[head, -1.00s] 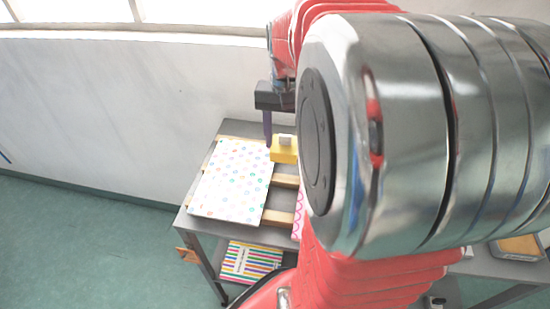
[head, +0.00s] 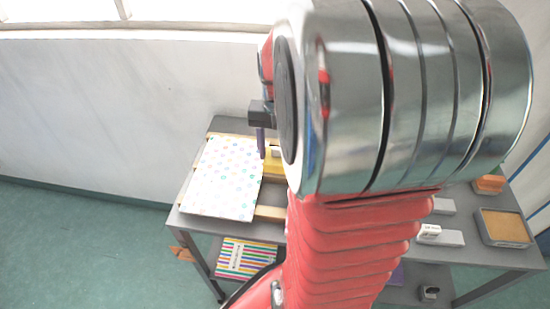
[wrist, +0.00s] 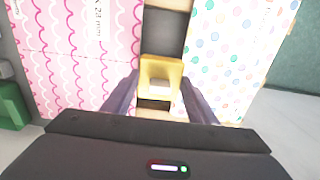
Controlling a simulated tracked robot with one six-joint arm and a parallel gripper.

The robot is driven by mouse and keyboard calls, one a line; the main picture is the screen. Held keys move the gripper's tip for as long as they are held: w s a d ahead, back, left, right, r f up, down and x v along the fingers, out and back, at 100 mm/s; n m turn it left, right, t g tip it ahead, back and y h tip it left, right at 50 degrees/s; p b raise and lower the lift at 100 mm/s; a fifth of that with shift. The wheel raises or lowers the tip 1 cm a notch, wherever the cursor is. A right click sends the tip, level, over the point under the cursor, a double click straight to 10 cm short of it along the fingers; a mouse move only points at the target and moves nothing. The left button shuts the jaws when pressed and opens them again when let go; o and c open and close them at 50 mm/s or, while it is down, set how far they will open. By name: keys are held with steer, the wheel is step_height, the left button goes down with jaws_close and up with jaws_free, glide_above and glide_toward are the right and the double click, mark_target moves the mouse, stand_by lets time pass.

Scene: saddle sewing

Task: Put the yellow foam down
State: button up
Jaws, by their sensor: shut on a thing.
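In the head view only part of the foam (head: 272,163) shows beside the dotted panel (head: 222,180). My arm hides the rest. I cannot tell whether the foam touches the surface below.
The panels lie on wooden slats (head: 268,213) on a grey table (head: 200,222). A striped item (head: 245,258) is on the lower shelf. At the right are a brown-topped tray (head: 505,228), an orange block (head: 489,184) and white-grey blocks (head: 440,236). A wall stands behind.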

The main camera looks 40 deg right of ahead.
mark_target(277, 156)
steer(key=shift+f, duration=1.85)
steer(key=shift+f, duration=0.1)
steer(key=o, duration=0.9)
step_height(277, 156, up, 12)
steer(key=shift+r, duration=0.1)
